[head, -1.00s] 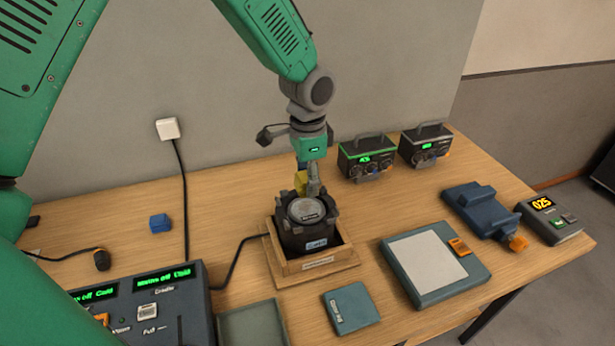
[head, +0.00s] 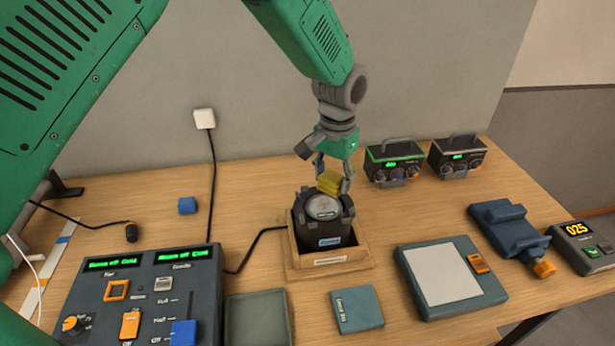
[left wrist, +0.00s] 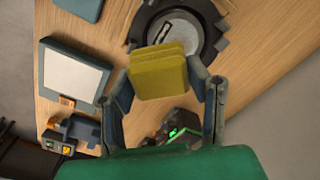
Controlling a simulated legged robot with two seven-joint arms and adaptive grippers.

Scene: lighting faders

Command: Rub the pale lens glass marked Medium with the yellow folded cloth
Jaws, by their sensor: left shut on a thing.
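The yellow folded cloth (head: 330,182) is held by my left gripper (head: 333,178), whose fingers are shut on it from both sides. It also shows in the left wrist view (left wrist: 158,70) between the two fingers. The pale lens glass (head: 323,207) faces up on top of a dark round lamp housing (head: 318,233) in a wooden cradle (head: 303,263). It also shows in the left wrist view (left wrist: 172,30). The cloth is at the far edge of the glass, seemingly just above it; contact cannot be told. The label on the glass is too small to read. My right gripper is not in view.
A control desk (head: 145,290) with faders stands at front left. A shallow tray (head: 258,318) and a small teal book (head: 357,308) lie in front of the cradle. A grey pad (head: 450,275) lies to the right. Two meters (head: 394,165) stand behind. A cable runs to the cradle.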

